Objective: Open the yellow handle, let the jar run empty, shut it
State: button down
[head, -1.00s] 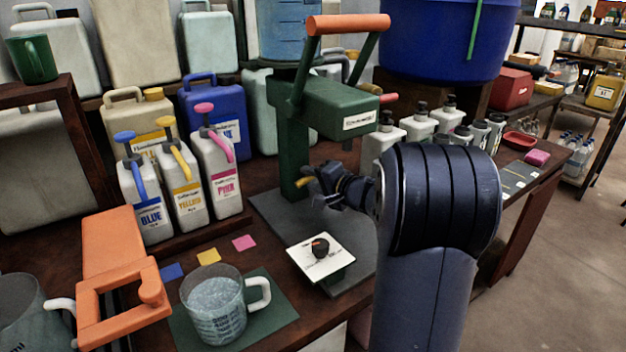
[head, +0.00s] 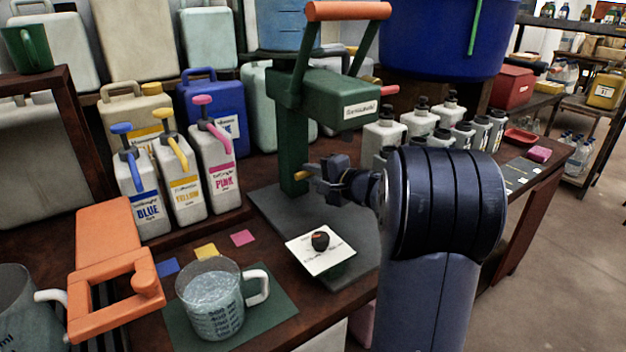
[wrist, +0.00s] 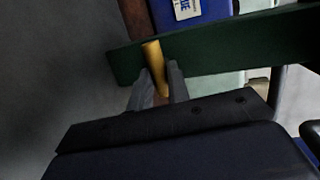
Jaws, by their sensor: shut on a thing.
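The yellow handle (head: 301,175) sticks out low on the green column of the stand (head: 335,98) in the head view. It also shows in the wrist view as a short yellow bar (wrist: 153,58) crossing in front of a green post. My gripper (head: 316,174) is shut on the handle, its fingertips on either side of the bar in the wrist view (wrist: 160,84). A blue see-through jar (head: 288,26) sits above the stand, its top cut off by the picture edge. Its outlet is hidden. A glass jug (head: 212,305) with clear, bubbly liquid stands on a green mat.
A white card with a black knob (head: 320,242) lies on the grey base plate. Blue, yellow and pink pump bottles (head: 182,190) stand to the left. An orange clamp-like piece (head: 112,255) is at front left. Several grey bottles (head: 385,135) stand behind my arm.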

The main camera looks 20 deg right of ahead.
dwell(0.4)
jog(key=c, duration=1.3)
grip_release()
jog(key=shift+c, duration=0.2)
jog(key=p+v, duration=0.1)
jog(key=v, duration=0.9)
jog(key=shift+s+d, duration=0.15)
jog(key=shift+s, duration=0.2)
